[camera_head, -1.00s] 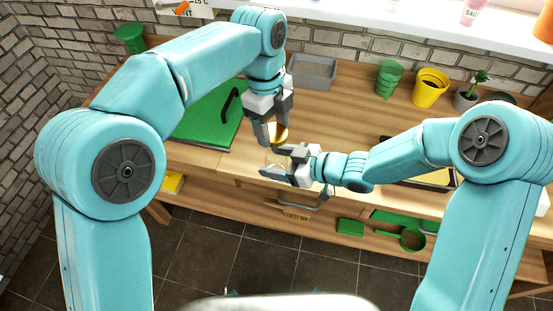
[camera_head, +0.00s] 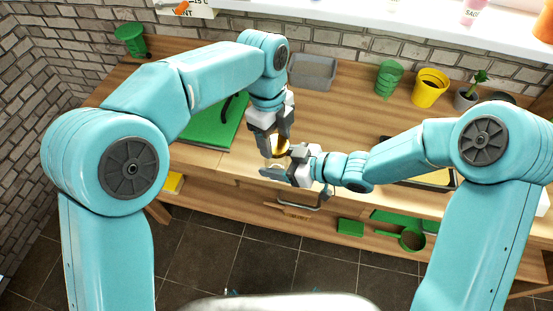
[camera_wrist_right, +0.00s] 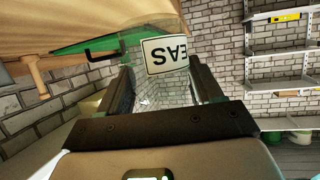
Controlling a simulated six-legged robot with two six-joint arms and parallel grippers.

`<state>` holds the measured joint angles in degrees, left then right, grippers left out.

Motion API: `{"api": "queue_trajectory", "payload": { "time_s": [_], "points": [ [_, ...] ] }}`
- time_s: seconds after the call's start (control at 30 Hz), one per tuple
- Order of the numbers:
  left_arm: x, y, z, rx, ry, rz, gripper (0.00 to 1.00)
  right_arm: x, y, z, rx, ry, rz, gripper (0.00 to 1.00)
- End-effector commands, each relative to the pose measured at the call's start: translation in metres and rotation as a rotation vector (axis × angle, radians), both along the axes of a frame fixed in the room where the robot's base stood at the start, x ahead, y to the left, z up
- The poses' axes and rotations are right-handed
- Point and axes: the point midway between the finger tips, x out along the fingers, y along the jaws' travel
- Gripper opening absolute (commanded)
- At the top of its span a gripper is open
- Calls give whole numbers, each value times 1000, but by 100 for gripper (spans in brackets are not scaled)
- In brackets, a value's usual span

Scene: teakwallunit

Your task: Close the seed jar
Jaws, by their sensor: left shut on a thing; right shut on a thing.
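The gold lid (camera_head: 283,147) is held between the fingers of my left gripper (camera_head: 274,151), which points down over the jar. The clear glass seed jar (camera_head: 274,162) is faint in the head view, just below the lid and partly hidden by the grippers. My right gripper (camera_head: 284,164) is shut around the jar from the right. I cannot tell whether the lid touches the jar's rim.
The wooden bench (camera_head: 335,110) is clear behind the grippers. A green board (camera_head: 210,128) lies at left, a grey tray (camera_head: 312,72) at the back. Green pots (camera_head: 388,79), a yellow pot (camera_head: 430,88) and a plant pot (camera_head: 466,97) stand at back right.

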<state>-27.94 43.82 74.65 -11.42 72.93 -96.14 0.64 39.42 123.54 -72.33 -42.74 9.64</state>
Motion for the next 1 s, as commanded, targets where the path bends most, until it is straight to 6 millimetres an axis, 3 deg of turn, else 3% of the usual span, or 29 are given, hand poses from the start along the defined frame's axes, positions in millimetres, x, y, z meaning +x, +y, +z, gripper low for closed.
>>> {"api": "queue_trajectory", "payload": {
  "time_s": [0.67,1.0],
  "points": [
    [0,0,0,-4,3,0,30,0,0,0,1,0,0,10],
    [0,0,-16,-4,5,0,30,0,0,0,1,0,0,10]
  ]
}}
